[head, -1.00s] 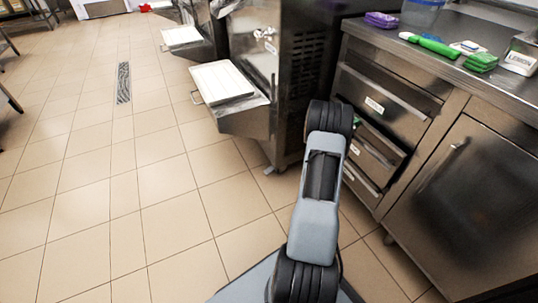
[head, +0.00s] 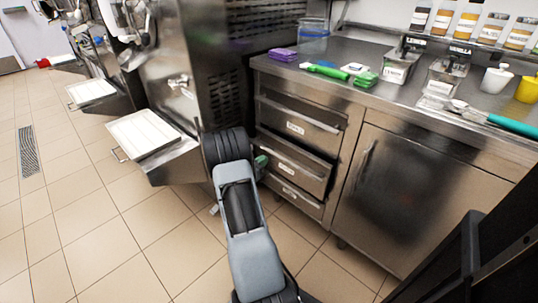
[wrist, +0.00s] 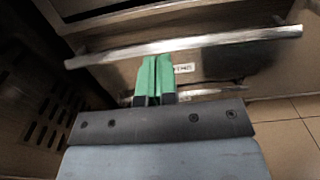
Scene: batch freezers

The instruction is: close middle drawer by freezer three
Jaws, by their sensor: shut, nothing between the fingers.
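The unit beside the freezer has three stacked drawers. The middle drawer (head: 295,167) has a label and a bar handle, and a dark gap shows above its front, so it appears to stand partly out. In the wrist view a steel drawer front (wrist: 225,75) with a long bar handle (wrist: 185,45) and a small label fills the upper middle. My gripper (wrist: 155,75) has its green fingers together and empty, over this front just below the handle. Whether they touch it I cannot tell. In the head view only a bit of green finger (head: 261,163) shows at the middle drawer's left end.
The top drawer (head: 300,124) and bottom drawer (head: 293,195) are above and below. A freezer (head: 205,70) with a protruding tray (head: 143,134) stands left. A cupboard door (head: 410,190) is to the right. Tiled floor is free at lower left.

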